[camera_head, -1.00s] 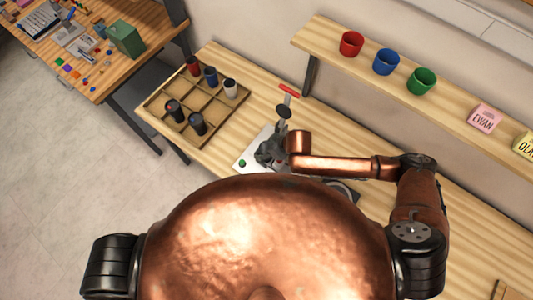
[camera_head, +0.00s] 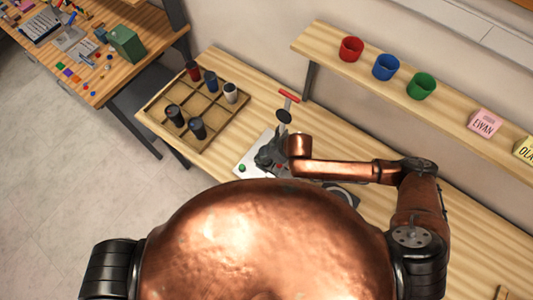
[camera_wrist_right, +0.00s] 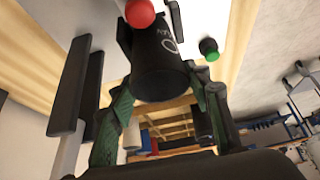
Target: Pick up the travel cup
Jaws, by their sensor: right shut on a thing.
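My right gripper (camera_head: 266,155) is over the light plate of the laser marker (camera_head: 249,164) in the head view. In the right wrist view, the right gripper (camera_wrist_right: 160,105) has its green-padded fingers on both sides of a black travel cup (camera_wrist_right: 160,65) and is shut on it. The cup carries white marking on its side. In the head view the gripper mostly hides the cup. I cannot tell whether the cup touches the plate. My left gripper is not in view.
A wooden divided tray (camera_head: 157,117) holds several cylindrical cups, left of the marker. A green button (camera_head: 242,168) and a red button (camera_head: 279,166) are on the marker. A shelf (camera_head: 452,99) behind holds red, blue and green cups and name blocks.

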